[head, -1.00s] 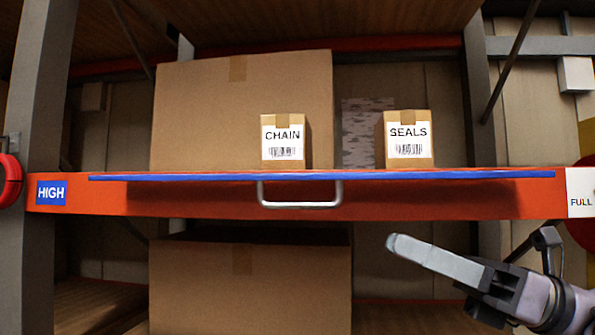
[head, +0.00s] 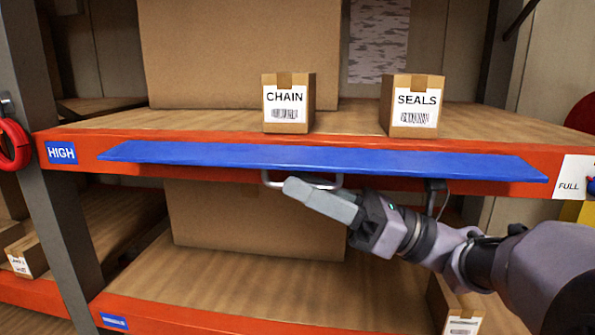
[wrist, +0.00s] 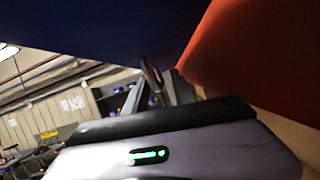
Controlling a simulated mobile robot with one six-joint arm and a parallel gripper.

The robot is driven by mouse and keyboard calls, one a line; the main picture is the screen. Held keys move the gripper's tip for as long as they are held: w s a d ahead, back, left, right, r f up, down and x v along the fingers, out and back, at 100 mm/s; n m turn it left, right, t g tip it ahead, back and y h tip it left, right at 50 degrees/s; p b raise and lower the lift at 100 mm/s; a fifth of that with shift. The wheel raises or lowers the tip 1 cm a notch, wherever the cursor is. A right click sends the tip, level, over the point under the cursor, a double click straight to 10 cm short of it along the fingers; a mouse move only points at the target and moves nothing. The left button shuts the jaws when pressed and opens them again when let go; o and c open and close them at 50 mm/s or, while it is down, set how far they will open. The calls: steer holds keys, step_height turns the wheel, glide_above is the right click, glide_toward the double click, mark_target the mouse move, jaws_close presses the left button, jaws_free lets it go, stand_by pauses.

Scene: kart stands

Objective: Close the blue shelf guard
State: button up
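The blue shelf guard (head: 330,159) is a long flat panel sticking out level in front of the orange shelf beam. Its silver U-shaped handle (head: 330,180) hangs below its front edge, left of the middle. My gripper (head: 298,190) is under the guard, its grey fingers overlapping the handle in the head view. Contact with the handle cannot be told, and the fingers show side-on, so their opening is unclear. In the wrist view the dark underside of the guard (wrist: 110,35) fills the top, with a small piece of metal (wrist: 152,72) below it.
A CHAIN box (head: 288,105) and a SEALS box (head: 412,105) stand on the shelf behind the guard. The orange beam (head: 85,137) runs behind the panel. A large carton (head: 250,215) sits on the lower shelf, behind my gripper. A grey upright (head: 75,230) stands at left.

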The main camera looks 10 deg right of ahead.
steer(key=shift+a, duration=0.15)
jaws_close()
stand_by(1.4)
